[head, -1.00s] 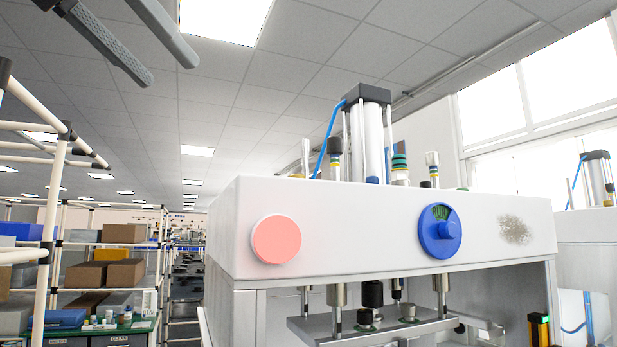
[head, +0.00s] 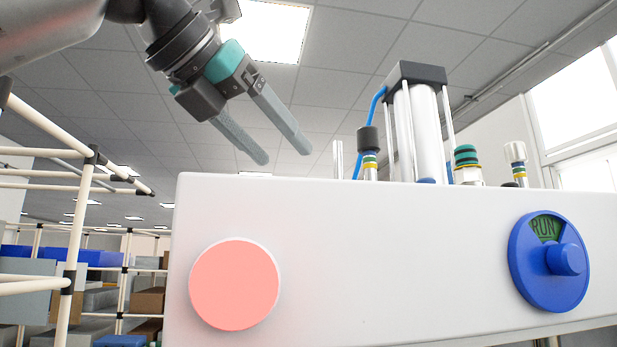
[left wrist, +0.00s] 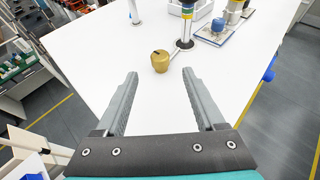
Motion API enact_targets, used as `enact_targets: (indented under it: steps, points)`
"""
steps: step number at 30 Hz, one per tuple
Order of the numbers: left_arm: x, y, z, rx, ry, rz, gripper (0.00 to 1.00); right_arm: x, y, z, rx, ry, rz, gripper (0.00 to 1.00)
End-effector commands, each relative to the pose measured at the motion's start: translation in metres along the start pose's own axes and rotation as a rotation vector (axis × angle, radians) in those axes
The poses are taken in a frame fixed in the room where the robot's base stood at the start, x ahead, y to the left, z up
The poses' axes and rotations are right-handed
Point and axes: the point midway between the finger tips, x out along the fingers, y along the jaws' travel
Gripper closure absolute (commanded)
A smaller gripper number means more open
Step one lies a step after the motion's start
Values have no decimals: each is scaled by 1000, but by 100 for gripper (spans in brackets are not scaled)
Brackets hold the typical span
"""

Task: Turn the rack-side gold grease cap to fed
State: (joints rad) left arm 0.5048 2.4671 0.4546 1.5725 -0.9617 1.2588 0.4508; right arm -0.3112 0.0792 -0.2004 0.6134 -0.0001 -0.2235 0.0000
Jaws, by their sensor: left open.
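The gold grease cap (left wrist: 160,61) is a small rounded knob with a dark mark on its top. It stands on the white top of the press, just beyond my left fingertips in the left wrist view. In the head view it cannot be seen behind the front panel. My left gripper (head: 285,157) is open and empty above the press's left part, fingers pointing down and right. In the left wrist view its two fingers (left wrist: 160,74) are apart, with the cap lying ahead between their line, not touched. My right gripper is not in view.
A banded post (left wrist: 186,30) stands close behind the cap. A blue knob (left wrist: 218,26) on a marked plate is farther right. The press front (head: 400,260) carries a pink disc (head: 235,284) and a blue RUN dial (head: 549,262). A pipe rack (head: 75,240) stands left.

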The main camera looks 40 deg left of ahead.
Motion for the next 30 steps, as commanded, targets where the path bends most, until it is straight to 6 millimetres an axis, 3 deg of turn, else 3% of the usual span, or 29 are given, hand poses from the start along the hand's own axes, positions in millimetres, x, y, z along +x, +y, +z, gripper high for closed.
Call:
enact_targets:
  steps: [6,12,24,30]
  points:
    - [46,0,1,1,3,-1,29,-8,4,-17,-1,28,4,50]
    - [71,0,1,0,1,0,29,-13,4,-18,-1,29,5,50]
    - [80,0,0,0,-1,0,29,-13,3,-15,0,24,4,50]
    - [79,0,0,0,-1,0,50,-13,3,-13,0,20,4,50]
